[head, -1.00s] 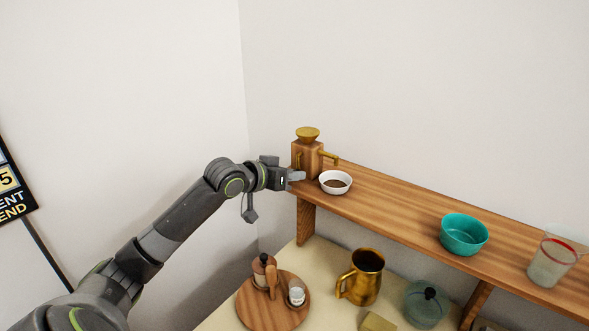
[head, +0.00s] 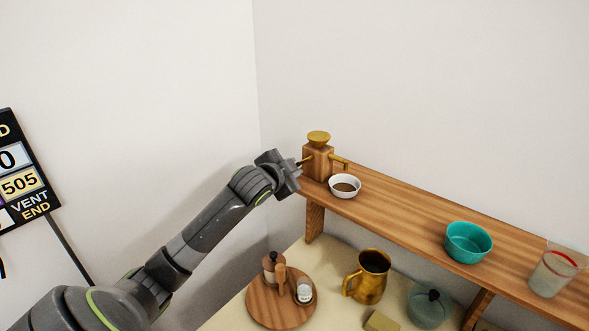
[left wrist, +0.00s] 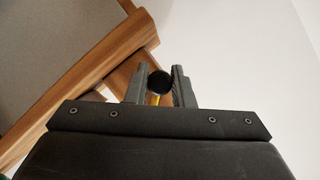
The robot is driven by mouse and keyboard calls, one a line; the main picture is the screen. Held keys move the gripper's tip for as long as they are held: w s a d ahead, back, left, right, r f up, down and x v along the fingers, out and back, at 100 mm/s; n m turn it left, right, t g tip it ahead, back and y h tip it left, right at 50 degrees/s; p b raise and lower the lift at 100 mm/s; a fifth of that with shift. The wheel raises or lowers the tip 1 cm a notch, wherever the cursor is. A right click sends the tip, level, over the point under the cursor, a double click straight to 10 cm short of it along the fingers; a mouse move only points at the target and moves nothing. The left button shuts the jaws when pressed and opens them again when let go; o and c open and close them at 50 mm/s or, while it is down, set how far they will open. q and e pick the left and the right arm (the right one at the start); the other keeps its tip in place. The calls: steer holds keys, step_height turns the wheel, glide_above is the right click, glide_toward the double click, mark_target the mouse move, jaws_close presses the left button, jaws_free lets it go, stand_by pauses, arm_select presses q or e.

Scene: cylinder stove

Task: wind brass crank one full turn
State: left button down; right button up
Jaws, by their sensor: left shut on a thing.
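The wooden grinder (head: 318,164) stands at the left end of the wooden shelf, with a brass hopper (head: 318,138) on top and a brass spout (head: 338,160) to the right. A short piece of the brass crank (head: 305,160) shows on its left side. My left gripper (head: 297,166) is at that side. In the left wrist view its fingers (left wrist: 159,80) are shut on the crank's black knob (left wrist: 160,83), with a bit of brass (left wrist: 154,99) just below it. The gripper hides most of the crank in the head view. My right gripper is not in view.
A white bowl with brown contents (head: 345,186) sits right of the grinder on the shelf (head: 400,215). A teal bowl (head: 468,242) and a glass (head: 552,270) stand farther right. Below are a brass jug (head: 370,276), a teal lidded pot (head: 429,307) and a round wooden tray (head: 265,312).

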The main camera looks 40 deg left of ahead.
arm_select(q)
steer(key=m, duration=0.1)
steer(key=r+m+t+y, duration=0.1)
steer(key=shift+a+m, duration=0.3)
steer(key=shift+a+r+m+t+y+p, duration=0.1)
steer(key=shift+r+m+t+y+p, duration=0.3)
steer(key=shift+m+y, duration=0.5)
steer(key=m, duration=0.1)
steer(key=r+m, duration=0.1)
steer(key=shift+m+y, duration=0.3)
steer(key=m+t, duration=0.1)
steer(key=r+m+t, duration=0.1)
steer(key=m, duration=0.1)
steer(key=shift+r, duration=0.1)
steer(key=m+t, duration=0.1)
steer(key=m, duration=0.2)
steer(key=d+r+m+t, duration=0.1)
steer(key=m, duration=0.2)
steer(key=shift+d+r, duration=0.2)
steer(key=shift+s+d+r+m+t+h, duration=0.15)
steer(key=shift+d+m+t+h, duration=0.3)
steer(key=shift+m, duration=0.75)
steer(key=shift+w+d+r+m+t+h, duration=0.1)
steer(key=shift+m+t+h, duration=0.35)
steer(key=shift+m, duration=0.75)
steer(key=shift+s+d+r+m+t+h, duration=0.1)
steer(key=shift+d+r+m+t+h, duration=0.15)
steer(key=shift+m+h, duration=0.65)
steer(key=shift+d+f+m, duration=0.1)
steer(key=shift+m, duration=0.5)
